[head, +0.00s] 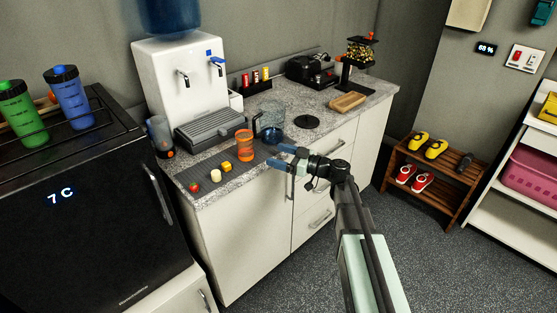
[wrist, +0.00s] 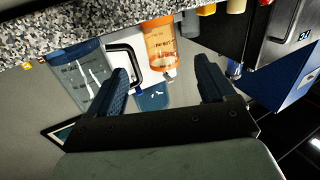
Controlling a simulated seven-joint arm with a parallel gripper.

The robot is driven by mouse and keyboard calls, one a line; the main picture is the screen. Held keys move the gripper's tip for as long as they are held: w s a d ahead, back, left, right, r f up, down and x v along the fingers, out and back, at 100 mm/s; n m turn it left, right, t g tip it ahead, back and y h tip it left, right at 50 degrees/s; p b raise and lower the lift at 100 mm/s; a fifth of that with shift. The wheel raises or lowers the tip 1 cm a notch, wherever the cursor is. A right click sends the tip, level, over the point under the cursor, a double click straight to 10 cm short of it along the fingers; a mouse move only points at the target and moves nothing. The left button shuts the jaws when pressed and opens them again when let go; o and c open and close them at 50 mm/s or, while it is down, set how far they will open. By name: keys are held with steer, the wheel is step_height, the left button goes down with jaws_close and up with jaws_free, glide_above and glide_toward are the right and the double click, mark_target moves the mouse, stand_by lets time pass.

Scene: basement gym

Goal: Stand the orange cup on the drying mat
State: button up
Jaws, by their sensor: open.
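The orange cup (head: 244,146) is a translucent tumbler standing upright near the counter's front edge. It appears to be at the right part of the dark ribbed drying mat (head: 208,163), though its exact contact with the mat is hard to see. My gripper (head: 284,158) is open and empty, to the right of the cup and in front of the counter edge. In the wrist view, which is turned over, the cup (wrist: 160,45) shows between and beyond the open blue fingers (wrist: 160,66), apart from them. Printed lettering shows on its side.
A clear jug (head: 270,126) with a dark handle stands just right of the cup. Small red, cream and yellow items lie left of it. A water dispenser (head: 178,80) with a drip tray (head: 210,128) stands behind. A black round coaster (head: 306,122) lies farther right.

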steer(key=shift+d, duration=0.2)
steer(key=s+d+f+m+g+h, duration=0.25)
steer(key=s+f, duration=0.45)
steer(key=f, duration=0.5)
steer(key=s+d+f+m+g+h, duration=0.1)
steer(key=s+f+m+g+h, duration=0.15)
steer(key=s+f, duration=0.75)
steer(key=s+d+f+m+g+h, duration=0.1)
steer(key=s+f+m+g+h, duration=0.3)
steer(key=f, duration=1)
steer(key=s+d+f+m+g+h, duration=0.1)
steer(key=s+d+f, duration=0.3)
steer(key=s, duration=0.6)
steer(key=s+d+f+m+g+h, duration=0.2)
steer(key=s+d+f+h, duration=0.2)
steer(key=s, duration=0.6)
steer(key=s+d+f+m+g+h, duration=0.1)
steer(key=s+d+f, duration=0.4)
steer(key=s, duration=0.6)
steer(key=shift+d+f+m+g+h, duration=0.3)
steer(key=shift+d+h, duration=0.2)
steer(key=shift+h, duration=0.3)
